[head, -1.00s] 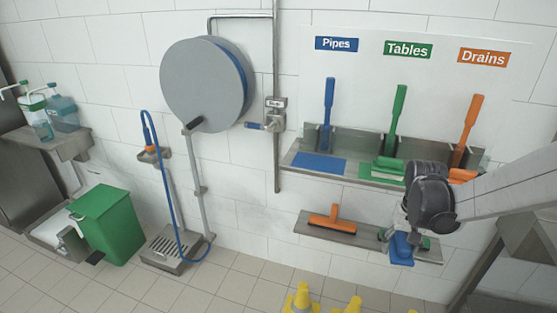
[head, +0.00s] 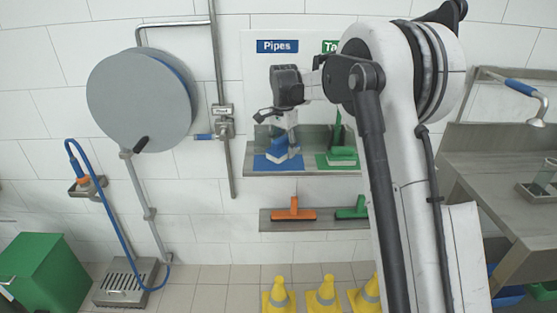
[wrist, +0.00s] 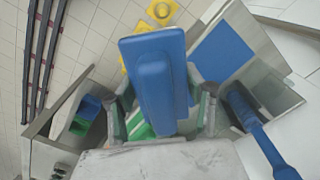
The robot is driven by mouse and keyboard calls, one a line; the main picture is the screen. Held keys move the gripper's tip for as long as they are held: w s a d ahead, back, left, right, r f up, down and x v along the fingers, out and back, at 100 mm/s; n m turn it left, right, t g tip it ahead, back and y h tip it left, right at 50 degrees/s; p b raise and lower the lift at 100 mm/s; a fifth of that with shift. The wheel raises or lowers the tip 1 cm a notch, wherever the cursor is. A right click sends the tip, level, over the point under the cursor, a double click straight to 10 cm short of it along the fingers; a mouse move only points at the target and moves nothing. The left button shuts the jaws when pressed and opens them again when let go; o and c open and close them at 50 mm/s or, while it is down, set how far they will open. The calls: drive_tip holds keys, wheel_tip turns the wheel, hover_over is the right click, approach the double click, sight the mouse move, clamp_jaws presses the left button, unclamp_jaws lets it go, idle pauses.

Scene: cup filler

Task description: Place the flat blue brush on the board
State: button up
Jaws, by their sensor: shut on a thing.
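The flat blue brush (wrist: 152,75) is held between the fingers of my gripper (wrist: 161,112), its flat blue top facing the wrist camera. In the head view my gripper (head: 291,130) is in front of the wall board (head: 252,100), over the left end of its shelf. The brush (head: 279,152) shows just below the fingers there. A blue pad (head: 262,163) lies on the shelf under the Pipes sign (head: 277,46); it also shows beside the brush in the wrist view (wrist: 222,52). I cannot tell whether the brush touches the shelf.
A blue long-handled tool (wrist: 250,118) stands close right of my gripper in the wrist view. An orange squeegee (head: 294,211) lies on the lower shelf (head: 275,224). Yellow cones (head: 322,292) stand below. My arm hides the board's right side.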

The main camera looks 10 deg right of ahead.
drive_tip(key=shift+w, duration=0.45)
drive_tip(key=w+f, duration=0.2)
drive_tip(key=w, duration=0.1)
drive_tip(key=w+f+p, duration=0.1)
drive_tip(key=w+f, duration=0.1)
drive_tip(key=w, duration=0.2)
drive_tip(key=w+d+f+p, duration=0.1)
drive_tip(key=w+f, duration=0.1)
drive_tip(key=w, duration=0.2)
drive_tip(key=shift+f, duration=0.35)
drive_tip(key=shift+s+f+p, duration=0.1)
drive_tip(key=shift+f+p, duration=0.25)
drive_tip(key=shift+f, duration=1.65)
drive_tip(key=shift+f, duration=0.2)
drive_tip(key=o, duration=1.3)
drive_tip(key=shift+c, duration=0.2)
